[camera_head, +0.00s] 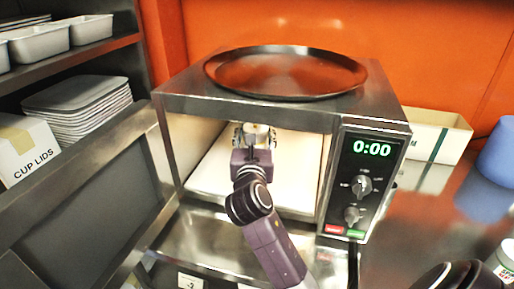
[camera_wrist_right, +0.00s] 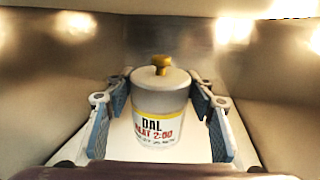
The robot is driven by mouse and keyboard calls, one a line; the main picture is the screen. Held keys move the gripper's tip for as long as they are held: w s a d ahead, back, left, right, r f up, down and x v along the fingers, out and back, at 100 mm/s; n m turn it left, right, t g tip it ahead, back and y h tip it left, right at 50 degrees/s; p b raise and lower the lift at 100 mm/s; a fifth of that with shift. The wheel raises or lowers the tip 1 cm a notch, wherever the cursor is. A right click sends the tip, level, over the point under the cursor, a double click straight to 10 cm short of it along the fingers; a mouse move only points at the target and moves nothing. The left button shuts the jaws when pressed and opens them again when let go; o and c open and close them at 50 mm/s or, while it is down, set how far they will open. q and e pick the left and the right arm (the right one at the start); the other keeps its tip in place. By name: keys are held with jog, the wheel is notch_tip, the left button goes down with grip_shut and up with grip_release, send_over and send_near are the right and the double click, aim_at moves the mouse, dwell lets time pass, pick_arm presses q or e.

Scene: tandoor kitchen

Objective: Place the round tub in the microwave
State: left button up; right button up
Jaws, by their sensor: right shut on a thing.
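The microwave (camera_head: 365,120) stands on the counter with its cavity open and its display at 0:00. Its dark-windowed door (camera_head: 90,205) is swung open to the left. My right gripper (camera_head: 256,130) reaches through the opening into the cavity. In the right wrist view the round tub (camera_wrist_right: 158,104), pale with a yellow knob on the lid and a label reading DAL, HEAT 2:00, stands upright between the two finger pads. The gripper is shut on it. The tub is over the light cavity floor; I cannot tell whether it touches. My left gripper is out of view.
A large round dark tray (camera_head: 285,73) lies on top of the microwave. A shelf on the left holds metal pans (camera_head: 38,42), stacked trays (camera_head: 80,105) and a cup-lids box (camera_head: 28,150). A cream box (camera_head: 435,135) and a blue container (camera_head: 497,155) are at right.

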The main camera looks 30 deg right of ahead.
jog(key=shift+w+d+r, duration=0.1)
jog(key=shift+w+d, duration=0.5)
jog(key=shift+d, duration=0.15)
jog(key=shift+s+a+f, duration=0.1)
jog(key=shift+a+f, duration=0.05)
jog(key=shift+f, duration=0.75)
notch_tip(320, 180, down, 5)
jog(key=shift+b, duration=0.65)
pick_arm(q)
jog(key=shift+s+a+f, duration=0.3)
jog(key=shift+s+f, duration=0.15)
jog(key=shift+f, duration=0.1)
pick_arm(e)
jog(key=shift+f, duration=0.15)
jog(key=shift+f, duration=0.1)
jog(key=o, duration=1.4)
jog(key=shift+f, duration=0.1)
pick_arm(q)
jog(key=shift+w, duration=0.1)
